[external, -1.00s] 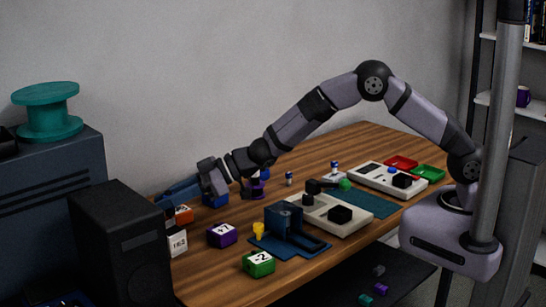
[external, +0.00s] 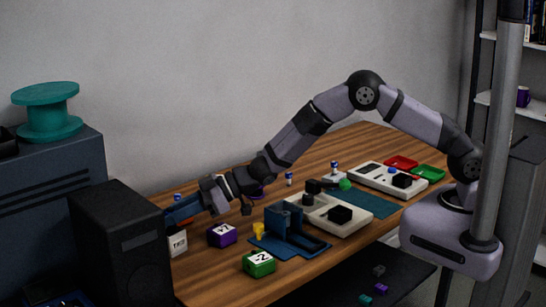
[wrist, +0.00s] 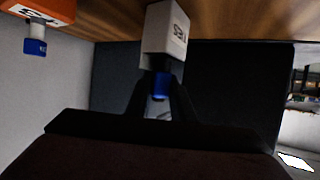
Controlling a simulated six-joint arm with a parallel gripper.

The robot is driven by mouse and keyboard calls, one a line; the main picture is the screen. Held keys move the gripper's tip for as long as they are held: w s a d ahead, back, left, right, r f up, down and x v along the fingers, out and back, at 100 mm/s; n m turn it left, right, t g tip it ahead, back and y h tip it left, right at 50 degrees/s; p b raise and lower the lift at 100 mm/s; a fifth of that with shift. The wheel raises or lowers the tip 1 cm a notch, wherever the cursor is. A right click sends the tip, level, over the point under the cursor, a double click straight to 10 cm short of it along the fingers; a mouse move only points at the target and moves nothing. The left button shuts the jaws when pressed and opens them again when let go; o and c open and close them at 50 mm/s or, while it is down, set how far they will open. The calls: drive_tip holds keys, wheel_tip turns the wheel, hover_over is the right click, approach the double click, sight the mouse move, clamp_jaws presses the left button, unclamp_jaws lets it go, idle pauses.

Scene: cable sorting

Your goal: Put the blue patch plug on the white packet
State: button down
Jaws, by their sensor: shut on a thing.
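The white packet (external: 177,243), with dark letters on its face, stands upright at the left of the table by the black box; it is upside down in the wrist view (wrist: 168,28). My gripper (wrist: 160,95) is shut on the blue patch plug (wrist: 162,85). The plug is at the packet's top end in the wrist view; I cannot tell whether it touches the packet. In the external view my gripper (external: 174,219) is just above the packet and the plug is hidden.
An orange box (wrist: 45,10) with a blue-and-white piece on its top is beside the packet. A purple block (external: 222,235), a green block (external: 258,263) and a blue stand (external: 285,222) lie to the right. A tall black box (external: 118,240) is close on the left.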

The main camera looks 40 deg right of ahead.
drive_tip(key=c, duration=1.5)
unclamp_jaws()
drive_tip(key=shift+f, duration=0.1)
drive_tip(key=shift+c, duration=0.2)
drive_tip(key=shift+r, duration=0.2)
drive_tip(key=b+v, duration=0.2)
drive_tip(key=v, duration=1)
